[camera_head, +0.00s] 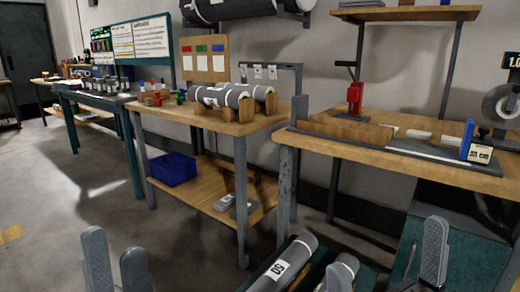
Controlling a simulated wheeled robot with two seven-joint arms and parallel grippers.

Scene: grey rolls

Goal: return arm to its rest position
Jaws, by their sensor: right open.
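My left gripper (117,262) shows at the bottom left, above the floor. Its two grey fingers stand upright with a narrow gap and nothing seen between them; how far they are parted is unclear. My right gripper (388,264) is at the bottom right. Its fingers are wide apart, with nothing held between them. A grey roll with a white label (283,264) lies low at the bottom centre, between the two grippers. Another grey roll (346,262) lies to its right, close to the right gripper's left finger. My arms are mostly out of frame.
A wooden table (225,124) holds grey rolls (222,97) on wooden cradles. Its lower shelf has a blue bin (173,169). A workbench (400,160) at right carries a red press (355,98) and a blue block (467,139). Open floor (60,215) lies at left.

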